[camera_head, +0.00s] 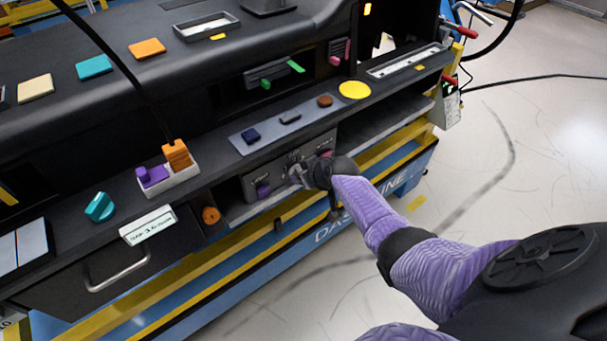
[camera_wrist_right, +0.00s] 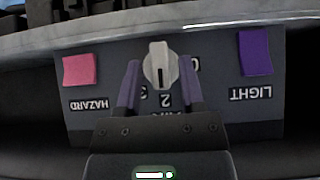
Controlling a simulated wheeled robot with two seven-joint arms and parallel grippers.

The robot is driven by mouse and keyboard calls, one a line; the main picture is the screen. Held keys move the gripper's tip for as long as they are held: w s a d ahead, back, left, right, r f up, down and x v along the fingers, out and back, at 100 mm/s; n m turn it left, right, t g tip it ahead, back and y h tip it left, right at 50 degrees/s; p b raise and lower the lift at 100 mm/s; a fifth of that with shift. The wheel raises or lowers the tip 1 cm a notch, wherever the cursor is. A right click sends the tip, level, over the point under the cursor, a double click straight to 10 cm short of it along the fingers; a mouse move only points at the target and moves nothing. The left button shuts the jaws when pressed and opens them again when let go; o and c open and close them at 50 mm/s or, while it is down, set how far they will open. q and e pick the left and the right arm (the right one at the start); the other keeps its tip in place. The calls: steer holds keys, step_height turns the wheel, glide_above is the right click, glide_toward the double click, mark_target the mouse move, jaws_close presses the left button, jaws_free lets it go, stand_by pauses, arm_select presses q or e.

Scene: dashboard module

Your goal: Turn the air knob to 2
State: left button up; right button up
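The picture shows the panel upside down. A "2" is printed just below the knob's narrow lower end, a "3" to its left, and a 0 to its right. My right gripper (camera_wrist_right: 160,72) has its two purple-sided fingers on either side of the knob, with small gaps visible. Contact cannot be judged. My left gripper is not in view.
A pink hazard switch (camera_wrist_right: 80,70) and a purple light switch (camera_wrist_right: 255,52) flank the knob. The dashboard ledge (camera_head: 225,180) overhangs the panel. A white tray (camera_head: 185,182) with orange and purple blocks stands left. An orange round knob (camera_head: 211,215) is below it.

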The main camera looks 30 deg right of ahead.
steer(key=shift+o, duration=0.3)
steer(key=p+v, duration=0.6)
steer(key=v, duration=0.4)
steer(key=shift+p, duration=0.3)
